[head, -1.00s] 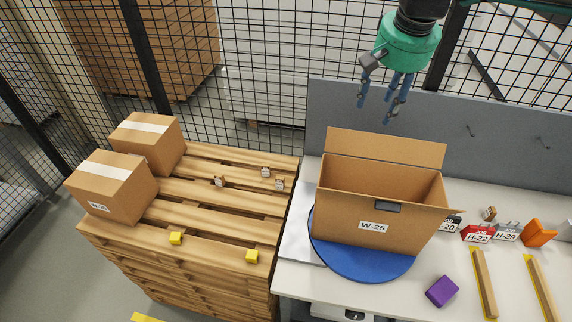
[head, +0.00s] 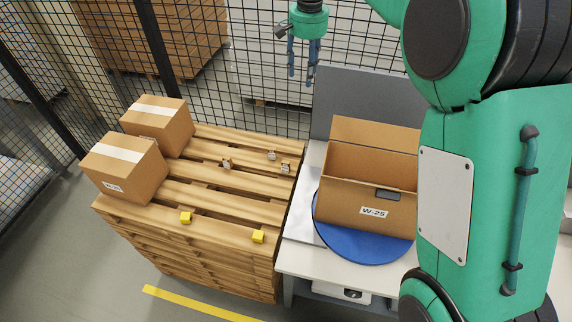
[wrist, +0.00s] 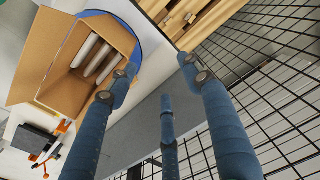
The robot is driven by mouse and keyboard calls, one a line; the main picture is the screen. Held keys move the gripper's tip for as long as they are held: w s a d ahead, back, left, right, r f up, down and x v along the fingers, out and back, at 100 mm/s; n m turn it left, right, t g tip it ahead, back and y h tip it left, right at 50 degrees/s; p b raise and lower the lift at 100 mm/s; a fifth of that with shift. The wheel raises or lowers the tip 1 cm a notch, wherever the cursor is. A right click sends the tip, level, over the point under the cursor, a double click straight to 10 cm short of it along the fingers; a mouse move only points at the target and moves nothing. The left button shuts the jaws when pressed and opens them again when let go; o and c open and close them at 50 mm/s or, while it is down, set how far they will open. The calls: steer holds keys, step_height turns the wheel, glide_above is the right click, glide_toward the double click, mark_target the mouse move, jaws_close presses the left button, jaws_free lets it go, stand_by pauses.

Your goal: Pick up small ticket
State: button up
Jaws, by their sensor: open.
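I cannot make out for sure which thing is the small ticket. Small tagged pieces stand on the wooden pallet (head: 190,170): one at the middle (head: 227,164), one farther back (head: 272,155) and one near its right edge (head: 285,167). Their tags are too small to read. My gripper (head: 302,70) hangs in the air behind the open box, fingers down, open and empty. In the wrist view its blue fingers (wrist: 156,78) are spread with nothing between them.
The open carton W-25 (head: 362,208) stands on a blue disc (head: 365,250) on the bench; the wrist view shows several pale long pieces inside. Mesh fence (head: 240,60) stands behind. My arm hides the bench's right side.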

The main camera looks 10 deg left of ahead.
steer(key=p, duration=0.1)
glide_above(286, 162)
step_height(286, 162, down, 4)
step_height(286, 162, down, 32)
steer(key=shift+g, duration=0.3)
steer(key=shift+f+p, duration=0.3)
steer(key=shift+f, duration=4)
steer(key=shift+w+f+p, duration=0.1)
steer(key=shift+f+p, duration=0.3)
steer(key=shift+f, duration=2.15)
